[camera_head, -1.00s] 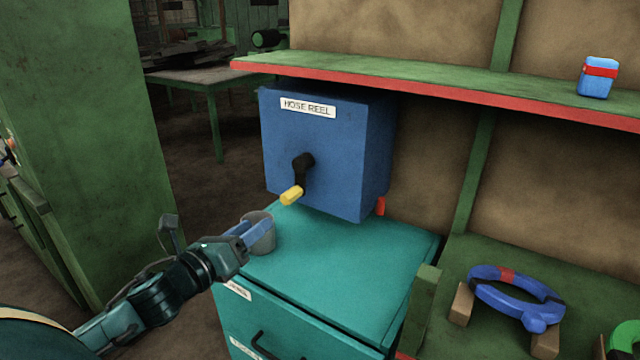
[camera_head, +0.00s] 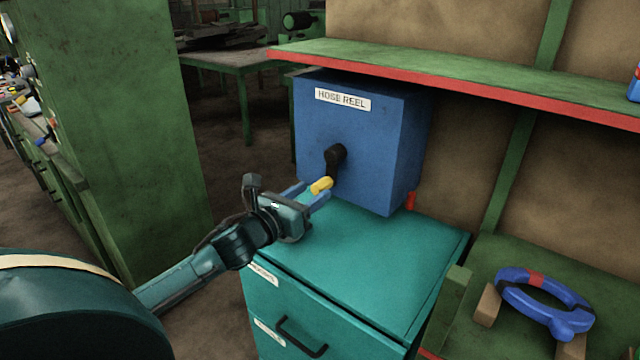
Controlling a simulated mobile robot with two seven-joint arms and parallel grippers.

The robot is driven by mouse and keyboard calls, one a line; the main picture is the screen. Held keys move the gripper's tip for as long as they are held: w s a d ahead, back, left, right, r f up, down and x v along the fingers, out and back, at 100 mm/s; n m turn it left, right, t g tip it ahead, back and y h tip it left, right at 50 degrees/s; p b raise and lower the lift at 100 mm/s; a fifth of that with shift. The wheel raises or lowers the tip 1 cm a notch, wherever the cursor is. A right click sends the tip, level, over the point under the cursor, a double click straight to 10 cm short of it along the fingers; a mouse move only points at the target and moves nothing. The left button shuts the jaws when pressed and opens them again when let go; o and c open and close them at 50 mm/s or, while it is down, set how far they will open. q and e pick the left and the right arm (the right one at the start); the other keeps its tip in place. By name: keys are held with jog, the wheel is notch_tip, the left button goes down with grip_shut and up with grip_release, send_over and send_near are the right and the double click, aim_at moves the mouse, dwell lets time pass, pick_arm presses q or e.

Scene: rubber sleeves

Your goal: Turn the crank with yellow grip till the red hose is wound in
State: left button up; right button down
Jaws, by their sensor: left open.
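The blue hose reel box (camera_head: 345,130), labelled HOSE REEL, stands on the teal cabinet. Its black crank arm (camera_head: 335,158) points down from the hub on the front face, with the yellow grip (camera_head: 321,185) at its lower end. A short red hose end (camera_head: 411,201) shows at the box's lower right side. My left gripper (camera_head: 308,192) is open, with its blue fingers either side of the yellow grip in the picture. I cannot tell whether they touch it. My right gripper is not in view.
The teal cabinet top (camera_head: 390,245) is clear right of my gripper. A green shelf with red edge (camera_head: 430,80) hangs above the box. A blue ring-shaped object (camera_head: 510,298) rests on wooden blocks at the right. A green panel (camera_head: 110,120) stands at the left.

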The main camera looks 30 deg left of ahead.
aim_at(315, 190)
pick_arm(q)
jog(key=shift+w+d, duration=0.2)
jog(key=shift+w, duration=1.8)
grip_shut()
